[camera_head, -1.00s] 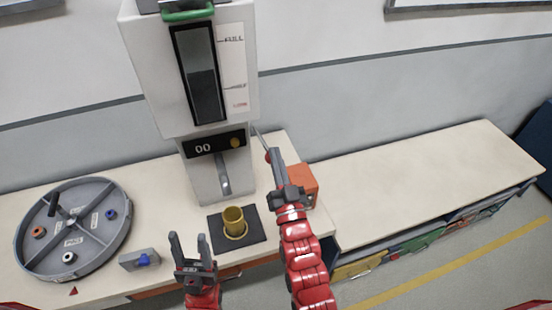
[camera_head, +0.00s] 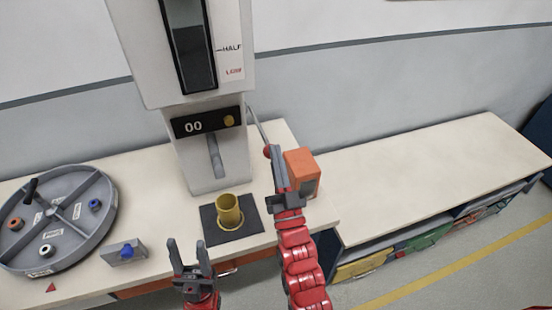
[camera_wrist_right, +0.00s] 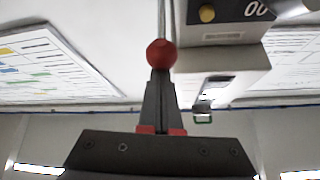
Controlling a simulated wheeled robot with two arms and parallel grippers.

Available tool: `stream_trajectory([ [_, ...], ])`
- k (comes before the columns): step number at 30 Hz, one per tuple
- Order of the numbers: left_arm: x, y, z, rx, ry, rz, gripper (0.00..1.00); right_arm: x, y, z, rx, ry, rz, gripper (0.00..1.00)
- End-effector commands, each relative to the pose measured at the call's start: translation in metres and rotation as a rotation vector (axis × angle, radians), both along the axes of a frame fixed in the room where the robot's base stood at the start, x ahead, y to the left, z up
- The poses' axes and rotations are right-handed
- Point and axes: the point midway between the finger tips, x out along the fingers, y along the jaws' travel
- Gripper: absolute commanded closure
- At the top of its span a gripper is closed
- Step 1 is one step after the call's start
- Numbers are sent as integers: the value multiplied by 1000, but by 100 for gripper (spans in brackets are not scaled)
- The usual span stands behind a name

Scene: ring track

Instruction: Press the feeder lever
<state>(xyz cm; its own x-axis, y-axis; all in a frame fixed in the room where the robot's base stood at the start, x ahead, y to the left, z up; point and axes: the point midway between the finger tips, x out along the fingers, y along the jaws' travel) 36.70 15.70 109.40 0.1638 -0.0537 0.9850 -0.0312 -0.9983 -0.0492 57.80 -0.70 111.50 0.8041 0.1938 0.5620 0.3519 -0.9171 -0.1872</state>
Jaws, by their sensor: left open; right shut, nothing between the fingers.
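The feeder (camera_head: 215,150) is a tall white machine with a dark level window, a "00" display and a grey chute. Its lever (camera_head: 256,124) is a thin grey rod on the right side, slanting down to a red ball. My right gripper (camera_head: 274,150) is shut and empty, its fingertips at the ball. In the right wrist view the red ball (camera_wrist_right: 161,53) sits right at the tips of the shut fingers (camera_wrist_right: 160,75), apparently touching. My left gripper (camera_head: 189,250) is open and empty in front of the table. A yellow cup (camera_head: 229,210) stands upright below the chute.
A grey round divided tray (camera_head: 80,238) with several small rings lies at the left. A small grey block with a blue knob (camera_head: 125,252) is beside it. An orange box (camera_head: 303,172) stands close behind my right gripper. The right-hand counter (camera_head: 410,185) is clear.

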Motion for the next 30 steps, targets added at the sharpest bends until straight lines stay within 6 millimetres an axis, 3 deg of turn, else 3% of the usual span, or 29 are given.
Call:
stream_trajectory([
  [1, 0, 0, -20, 0, 0, 0, 50, 1, 0, -20, 6, -22, 0, 100],
  [3, 0, 0, -33, 0, 0, 0, 50, 2, 1, -30, 18, -58, 1, 100],
  [12, 0, 0, -71, 0, 0, 0, 50, 3, 1, -52, 61, -186, 0, 100],
  [30, 0, 0, -77, 0, 0, 0, 50, 4, 2, -55, 70, -215, 1, 100],
])
